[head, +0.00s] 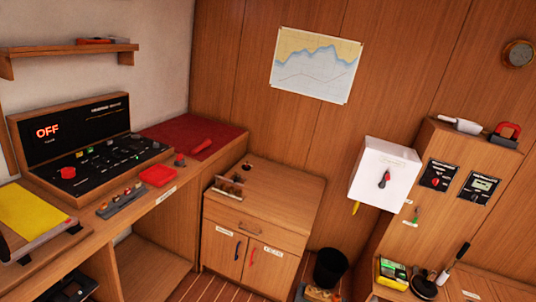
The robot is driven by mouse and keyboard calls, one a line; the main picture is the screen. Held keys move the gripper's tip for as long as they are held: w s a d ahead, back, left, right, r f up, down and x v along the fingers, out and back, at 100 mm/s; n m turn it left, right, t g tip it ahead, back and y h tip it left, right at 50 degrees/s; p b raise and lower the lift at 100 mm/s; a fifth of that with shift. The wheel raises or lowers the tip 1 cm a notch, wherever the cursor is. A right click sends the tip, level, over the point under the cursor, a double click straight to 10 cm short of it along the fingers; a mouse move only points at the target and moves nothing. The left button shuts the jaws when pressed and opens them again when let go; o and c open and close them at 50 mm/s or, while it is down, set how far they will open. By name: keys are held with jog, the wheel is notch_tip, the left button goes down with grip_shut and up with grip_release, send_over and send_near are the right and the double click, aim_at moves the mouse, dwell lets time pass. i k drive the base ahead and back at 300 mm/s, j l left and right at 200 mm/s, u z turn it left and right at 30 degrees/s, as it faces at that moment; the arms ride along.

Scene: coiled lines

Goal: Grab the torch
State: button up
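A red, roughly cylindrical object (201,146) lies on the dark red mat (180,128) at the right end of the left-hand desk. It may be the torch, but it is too small to be sure. My gripper does not show in the head view, so I cannot see its fingers or its distance from this object.
A control console (90,145) showing OFF and a red tray (158,175) are on the desk (150,208). A low cabinet (290,190) stands in the corner. A white box (384,172) hangs on the wood wall. A black bin (330,268) stands on the floor.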

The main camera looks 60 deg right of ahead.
aim_at(207, 142)
jog(key=z, duration=1.1)
jog(key=i+z, duration=0.1)
jog(key=i, duration=3.75)
